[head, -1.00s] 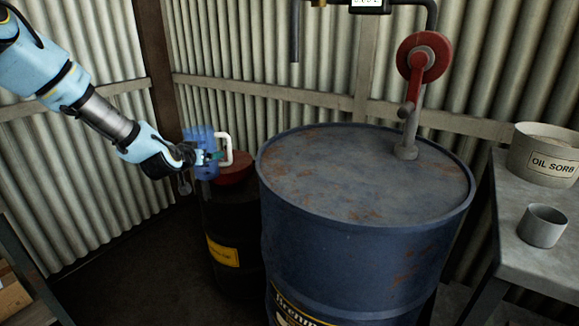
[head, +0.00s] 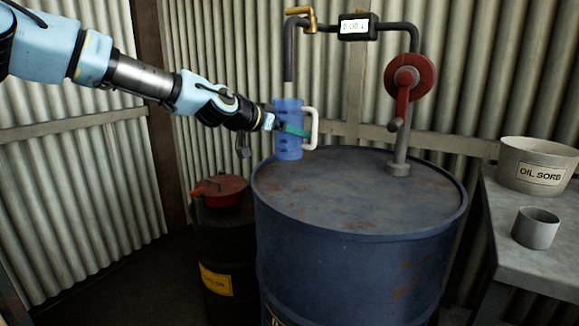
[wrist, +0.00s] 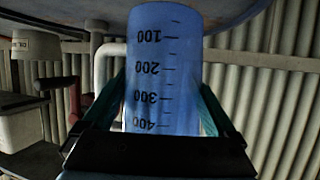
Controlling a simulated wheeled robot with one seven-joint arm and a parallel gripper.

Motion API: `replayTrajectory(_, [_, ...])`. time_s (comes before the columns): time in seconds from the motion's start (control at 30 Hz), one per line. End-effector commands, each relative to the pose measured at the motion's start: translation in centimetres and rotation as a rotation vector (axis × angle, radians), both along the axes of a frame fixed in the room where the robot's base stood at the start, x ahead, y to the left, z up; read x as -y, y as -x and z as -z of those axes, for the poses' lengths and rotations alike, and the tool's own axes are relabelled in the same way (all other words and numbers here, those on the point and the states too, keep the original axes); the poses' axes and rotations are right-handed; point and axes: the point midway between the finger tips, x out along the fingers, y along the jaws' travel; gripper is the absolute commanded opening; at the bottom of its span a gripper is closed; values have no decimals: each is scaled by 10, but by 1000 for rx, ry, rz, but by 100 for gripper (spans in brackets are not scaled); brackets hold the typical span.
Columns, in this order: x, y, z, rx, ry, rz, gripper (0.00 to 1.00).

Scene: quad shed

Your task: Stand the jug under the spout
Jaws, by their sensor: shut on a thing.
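The jug (head: 288,147) is a blue see-through cylinder with a pale handle. My gripper (head: 293,129) is shut around its body, and the jug is upright at the drum's back left edge. In the head view its mouth lines up just below the end of the dark spout (head: 289,68); I cannot tell the depth between them, nor whether its base touches the drum top. In the wrist view the jug (wrist: 165,70), with its printed scale, appears upside down between the green fingers.
The rusty blue drum (head: 350,200) carries the red crank pump (head: 408,76), with a meter (head: 357,27) and a brass tap (head: 301,20) on its pipe. A dark drum (head: 228,240) with a red lid stands lower left. A grey cup (head: 535,228) and an OIL SORB tub (head: 535,165) stand at right.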

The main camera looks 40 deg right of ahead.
Motion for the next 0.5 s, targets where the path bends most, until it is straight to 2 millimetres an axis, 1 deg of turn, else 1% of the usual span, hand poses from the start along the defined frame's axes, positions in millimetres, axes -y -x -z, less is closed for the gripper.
replayTrajectory(0.03, [0, 0, 9, -3, -1, 1, 34])
replayTrajectory(0.1, [0, 1, 19, -2, -2, 0, 34])
replayTrajectory(0.33, [0, 0, 37, -1, 0, -1, 34])
replayTrajectory(0.5, [0, 0, 61, -3, -1, -1, 34])
